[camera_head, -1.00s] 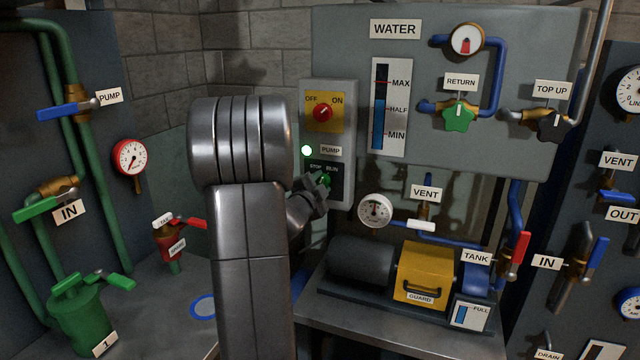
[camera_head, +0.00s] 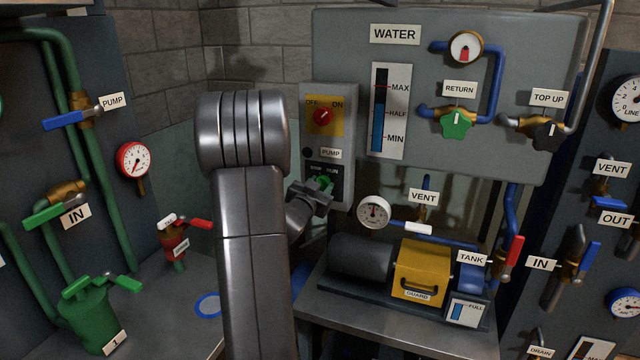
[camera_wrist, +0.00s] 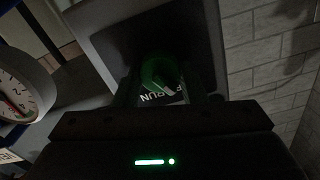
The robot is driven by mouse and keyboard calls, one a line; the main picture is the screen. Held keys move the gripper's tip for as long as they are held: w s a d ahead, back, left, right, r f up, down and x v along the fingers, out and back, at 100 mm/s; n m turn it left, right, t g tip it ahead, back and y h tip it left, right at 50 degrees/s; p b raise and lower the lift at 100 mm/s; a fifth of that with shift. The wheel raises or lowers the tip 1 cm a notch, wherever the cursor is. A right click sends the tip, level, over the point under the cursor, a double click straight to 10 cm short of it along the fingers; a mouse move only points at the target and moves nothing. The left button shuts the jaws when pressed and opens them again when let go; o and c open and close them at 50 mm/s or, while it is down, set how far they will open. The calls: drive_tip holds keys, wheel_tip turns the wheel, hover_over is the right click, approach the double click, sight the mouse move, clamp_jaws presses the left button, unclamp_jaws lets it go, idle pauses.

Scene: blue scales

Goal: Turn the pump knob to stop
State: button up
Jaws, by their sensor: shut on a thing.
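The pump knob (camera_head: 326,181) is green and sits on a dark plate with STOP and RUN marks, low on the grey pump box (camera_head: 344,190). My gripper (camera_head: 314,194) is at the plate, shut on the knob. In the wrist view the knob (camera_wrist: 158,74) lies between the two dark fingers of my gripper (camera_wrist: 163,86), with part of the word RUN showing beside it. The fingers partly hide the knob, and I cannot read exactly where its mark points. The lamp (camera_head: 307,153) beside the PUMP label is dark.
A red switch (camera_head: 322,117) on a yellow OFF/ON plate is just above. A round gauge (camera_head: 373,211) and the pump with its yellow guard (camera_head: 422,270) stand below right. The red SPARE-side valve (camera_head: 174,243) is left of my arm.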

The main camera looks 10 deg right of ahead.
drive_tip(key=shift+f+n, duration=0.1)
drive_tip(key=shift+n, duration=0.4)
drive_tip(key=o, duration=1)
drive_tip(key=shift+s+a, duration=0.1)
drive_tip(key=b+v, duration=0.1)
drive_tip(key=v, duration=1.2)
drive_tip(key=shift+s+a+b, duration=0.2)
drive_tip(key=shift+s+b, duration=0.05)
drive_tip(key=shift+b, duration=0.05)
drive_tip(key=shift+w+d, duration=0.1)
drive_tip(key=p+x, duration=0.1)
drive_tip(key=x, duration=1.2)
drive_tip(key=shift+w+d+p, duration=0.2)
drive_tip(key=shift+w+p, duration=0.1)
drive_tip(key=shift+p, duration=0.1)
